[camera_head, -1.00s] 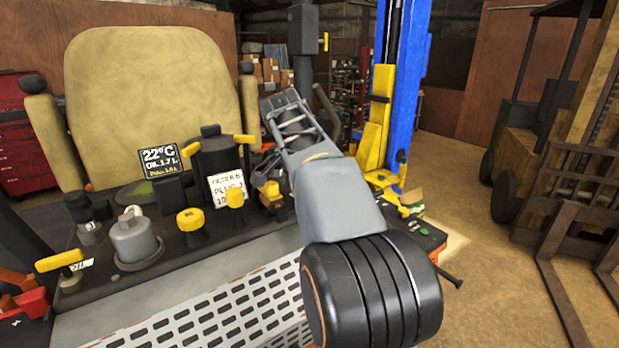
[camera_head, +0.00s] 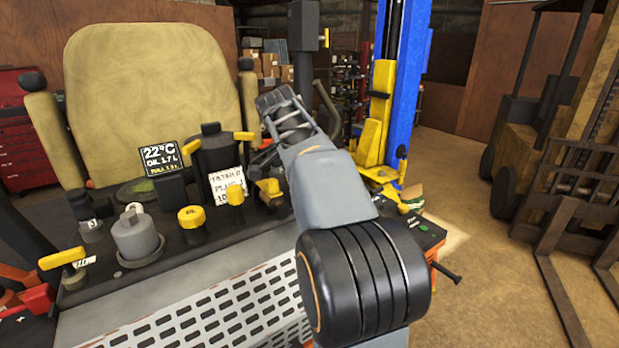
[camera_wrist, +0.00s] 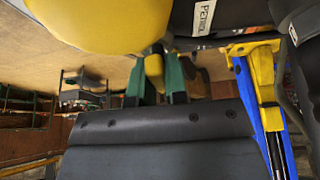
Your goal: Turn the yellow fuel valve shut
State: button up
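In the wrist view, a small yellow piece (camera_wrist: 153,66), which may be the fuel valve handle, sits between the two green fingertips of my gripper (camera_wrist: 155,80). The fingers stand apart. I cannot tell whether they press on it. A dark body with a partly readable "PETR..." label (camera_wrist: 204,16) is just beyond. A large yellow shape (camera_wrist: 105,20) fills the upper left, close to the camera. In the head view, a yellow part (camera_head: 268,188) shows beside my gripper, whose fingers are mostly hidden by my arm. I cannot tell how far the valve is turned.
A yellow T-handle (camera_head: 62,259) stands at the panel's left. Yellow knobs (camera_head: 191,217) (camera_head: 235,195) and a grey cap (camera_head: 137,238) crowd the front. A black canister (camera_head: 215,150) stands behind them. The seat (camera_head: 150,90) is at the back, and a blue lift post (camera_head: 408,75) is right.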

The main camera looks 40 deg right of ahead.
jog(key=o, duration=0.5)
jog(key=shift+c, duration=0.2)
jog(key=p+v, duration=0.1)
jog(key=v, duration=1.2)
jog(key=shift+r+p, duration=0.4)
jog(key=shift+a, duration=0.1)
